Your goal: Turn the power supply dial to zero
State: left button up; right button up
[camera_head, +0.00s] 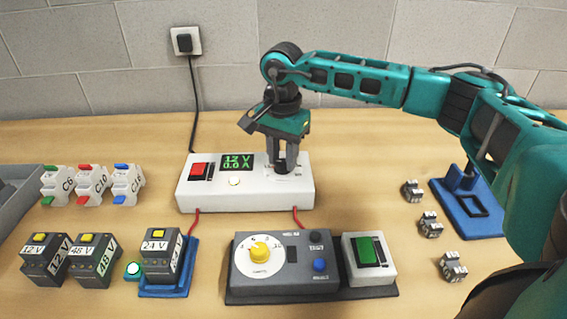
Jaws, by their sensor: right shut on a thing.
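The white power supply (243,201) stands at the back middle of the bench. Its display (237,162) reads about 12 V and 0.0 A in green. A red switch (199,170) sits at its left end. My right gripper (285,168) points down over the right part of the power supply's top and is shut on the dial there. The gripper hides most of the dial, so its setting cannot be read. My left gripper is out of view.
A grey tester (245,280) with a yellow knob and a white box with a green switch (370,250) stand in front. Labelled modules (95,262) stand at left, one in a blue holder (180,285). Several small grey parts (430,225) and a blue stand (465,222) are at right.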

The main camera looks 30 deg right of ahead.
aim_at(283, 162)
jog(key=n, duration=0.4)
jog(key=shift+b, duration=0.3)
jog(key=n, duration=0.4)
jog(key=o, duration=0.3)
jog(key=shift+n+b, duration=0.3)
jog(key=shift+n, duration=0.2)
jog(key=o, duration=1.3)
jog(key=shift+r+p, duration=2.55)
jog(key=shift+r, duration=1)
jog(key=shift+f, duration=0.1)
